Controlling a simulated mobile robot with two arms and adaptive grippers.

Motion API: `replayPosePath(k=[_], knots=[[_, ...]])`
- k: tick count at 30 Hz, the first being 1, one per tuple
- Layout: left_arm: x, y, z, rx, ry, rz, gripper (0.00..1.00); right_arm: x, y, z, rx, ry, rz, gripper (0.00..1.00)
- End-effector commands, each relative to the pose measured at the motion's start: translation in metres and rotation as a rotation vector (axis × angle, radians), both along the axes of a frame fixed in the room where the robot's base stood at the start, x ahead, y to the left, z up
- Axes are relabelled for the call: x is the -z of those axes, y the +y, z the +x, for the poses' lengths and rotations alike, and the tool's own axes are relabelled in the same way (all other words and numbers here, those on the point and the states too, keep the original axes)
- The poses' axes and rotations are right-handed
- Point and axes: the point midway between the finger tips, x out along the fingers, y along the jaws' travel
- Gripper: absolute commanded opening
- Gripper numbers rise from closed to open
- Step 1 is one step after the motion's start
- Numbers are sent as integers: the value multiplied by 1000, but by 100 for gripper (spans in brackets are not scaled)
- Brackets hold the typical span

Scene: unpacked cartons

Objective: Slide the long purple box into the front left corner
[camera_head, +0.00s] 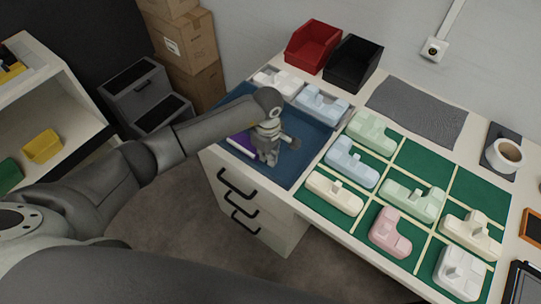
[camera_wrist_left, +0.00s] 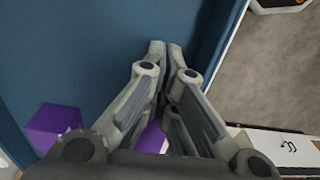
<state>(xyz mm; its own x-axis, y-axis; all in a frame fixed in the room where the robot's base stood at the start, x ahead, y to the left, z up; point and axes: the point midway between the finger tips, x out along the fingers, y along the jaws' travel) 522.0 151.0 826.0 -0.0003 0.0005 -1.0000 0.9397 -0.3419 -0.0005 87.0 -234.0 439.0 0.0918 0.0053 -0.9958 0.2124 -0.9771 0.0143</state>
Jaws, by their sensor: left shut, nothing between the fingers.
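The long purple box (camera_head: 243,142) lies in the blue-floored tray (camera_head: 285,177), near the tray's left edge in the head view. My arm and gripper hide part of it. In the left wrist view, one purple part (camera_wrist_left: 50,127) shows at lower left and another shows between my finger links. My left gripper (camera_head: 271,160) points down over the tray's front part, shut and empty, just right of the box. Its closed fingertips (camera_wrist_left: 165,46) show against blue in the wrist view. I cannot tell whether it touches the box. My right gripper is not in view.
White and pale blue blocks (camera_head: 321,104) sit at the tray's back. Several pastel blocks stand on a green grid (camera_head: 405,160) to the right. Red (camera_head: 313,45) and black (camera_head: 353,62) bins stand behind. Drawers with black handles (camera_head: 240,205) are below the tray. Much of the tray floor is clear.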

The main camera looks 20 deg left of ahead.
Motion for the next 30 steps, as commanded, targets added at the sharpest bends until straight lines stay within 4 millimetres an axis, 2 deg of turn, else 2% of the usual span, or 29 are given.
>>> replayPosePath(k=[5,8,21,25,30], knots=[[1,2,1,-1,0,1,0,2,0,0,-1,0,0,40],[3,12,5,-2,-4,4,0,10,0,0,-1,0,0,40],[6,92,34,-4,-4,4,0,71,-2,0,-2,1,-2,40],[4,108,40,-3,-2,2,0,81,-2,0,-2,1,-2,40],[1,117,42,-2,0,1,0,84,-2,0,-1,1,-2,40]])
